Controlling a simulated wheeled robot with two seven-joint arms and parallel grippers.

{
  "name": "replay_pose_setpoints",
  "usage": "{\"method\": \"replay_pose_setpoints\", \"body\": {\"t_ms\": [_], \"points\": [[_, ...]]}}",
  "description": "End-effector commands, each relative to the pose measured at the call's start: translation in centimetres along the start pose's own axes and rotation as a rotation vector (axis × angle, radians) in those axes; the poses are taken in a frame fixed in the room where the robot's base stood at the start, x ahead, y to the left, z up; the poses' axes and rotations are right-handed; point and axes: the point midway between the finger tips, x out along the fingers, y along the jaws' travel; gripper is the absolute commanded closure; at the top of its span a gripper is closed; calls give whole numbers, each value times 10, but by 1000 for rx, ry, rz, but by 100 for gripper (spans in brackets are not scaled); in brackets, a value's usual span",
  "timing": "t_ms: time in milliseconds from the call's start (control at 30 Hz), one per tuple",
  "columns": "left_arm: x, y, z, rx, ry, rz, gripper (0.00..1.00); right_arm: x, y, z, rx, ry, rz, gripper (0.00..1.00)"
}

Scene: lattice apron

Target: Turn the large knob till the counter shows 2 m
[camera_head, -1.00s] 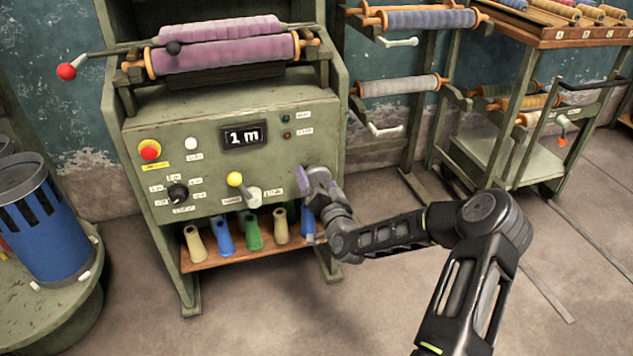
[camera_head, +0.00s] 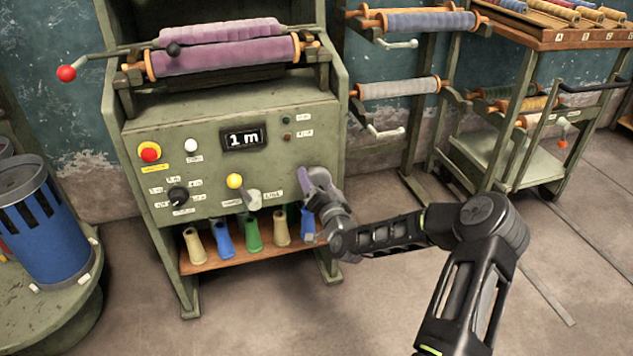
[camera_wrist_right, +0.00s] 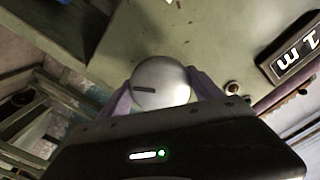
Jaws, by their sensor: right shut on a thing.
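The counter (camera_head: 243,137) on the green machine's front panel reads 1 m; it also shows, turned, in the right wrist view (camera_wrist_right: 298,57). The large knob (camera_wrist_right: 160,84) is silvery and round, with a dark slot-like mark, in the right wrist view. My right gripper (camera_head: 316,182) is at the right side of the panel, its two purple fingers on either side of the knob and shut on it. In the head view the gripper hides the knob. My left gripper is not in view.
Coloured cones stand on a wooden shelf (camera_head: 215,262) below. A trolley (camera_head: 520,165) stands at the right.

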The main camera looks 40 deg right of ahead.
Motion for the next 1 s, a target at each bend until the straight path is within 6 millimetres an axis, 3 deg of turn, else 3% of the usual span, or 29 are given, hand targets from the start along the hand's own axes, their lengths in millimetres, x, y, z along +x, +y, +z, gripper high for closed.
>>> {"method": "replay_pose_setpoints", "body": {"t_ms": [167, 567, 1000], "points": [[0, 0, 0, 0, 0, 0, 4, 0, 0, 0, 0, 0, 0, 67], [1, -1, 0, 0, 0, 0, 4, 0, 0, 0, 60, 0, 0, 67], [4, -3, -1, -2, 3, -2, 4, 0, 1, 0, 364, 1, 1, 67]]}}
